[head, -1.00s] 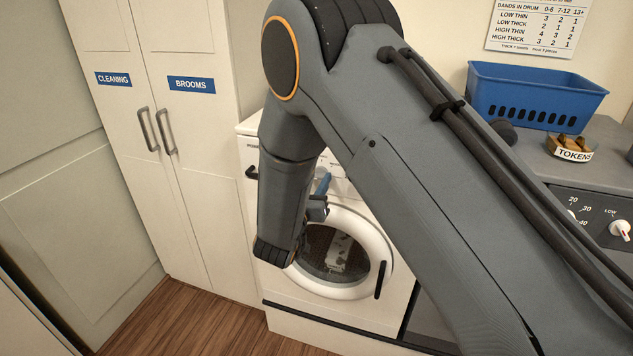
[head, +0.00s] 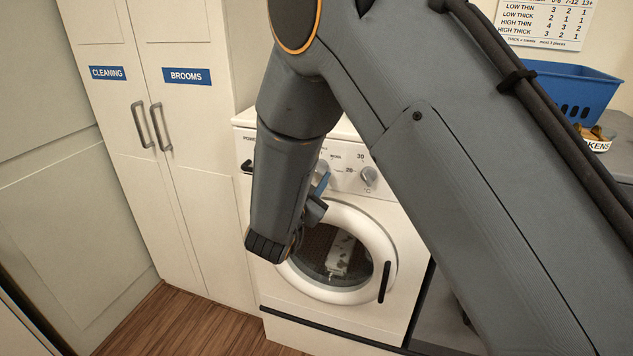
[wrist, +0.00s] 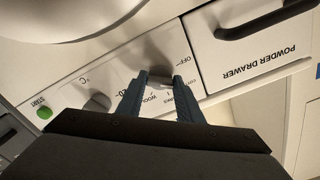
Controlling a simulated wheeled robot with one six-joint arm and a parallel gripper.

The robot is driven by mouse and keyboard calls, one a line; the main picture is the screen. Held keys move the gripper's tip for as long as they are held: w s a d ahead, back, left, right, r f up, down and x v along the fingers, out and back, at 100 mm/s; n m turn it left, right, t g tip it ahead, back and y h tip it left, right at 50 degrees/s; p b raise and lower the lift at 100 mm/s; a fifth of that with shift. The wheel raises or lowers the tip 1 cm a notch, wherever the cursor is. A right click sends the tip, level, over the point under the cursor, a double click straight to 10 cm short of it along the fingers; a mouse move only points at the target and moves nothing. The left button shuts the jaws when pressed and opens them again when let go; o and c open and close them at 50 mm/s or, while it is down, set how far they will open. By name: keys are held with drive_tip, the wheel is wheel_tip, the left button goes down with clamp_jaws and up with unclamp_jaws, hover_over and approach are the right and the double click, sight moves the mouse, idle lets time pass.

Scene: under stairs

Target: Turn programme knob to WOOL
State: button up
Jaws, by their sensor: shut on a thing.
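The programme knob (wrist: 160,79) is a grey knob on the white washing machine's panel. In the wrist view it sits between the tips of my gripper (wrist: 161,82), whose two blue-grey fingers are shut on it. OFF is printed beyond the knob; a partly covered WOOL label shows between the fingers. I cannot tell which label the knob's pointer faces. In the head view my gripper (head: 321,184) reaches the panel above the round door, and my arm hides much of the panel there.
A second grey knob, marked °C (head: 369,178), sits to the right of my gripper in the head view. The wrist view shows a green START button (wrist: 44,112) and the powder drawer (wrist: 250,45). The round door (head: 345,290) is shut below. Cupboards (head: 175,180) stand left.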

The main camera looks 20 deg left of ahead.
drive_tip(key=m+b, duration=1.2)
drive_tip(key=b, duration=0.2)
drive_tip(key=shift+f+m, duration=0.15)
drive_tip(key=shift+m, duration=0.25)
drive_tip(key=m+b, duration=0.4)
drive_tip(key=b, duration=0.3)
drive_tip(key=shift+m, duration=0.3)
drive_tip(key=m+b, duration=0.3)
drive_tip(key=b, duration=0.2)
drive_tip(key=shift+m, duration=0.3)
drive_tip(key=shift+r+b, duration=0.25)
drive_tip(key=shift+b, duration=0.15)
drive_tip(key=o, duration=1.1)
drive_tip(key=shift+s, duration=0.1)
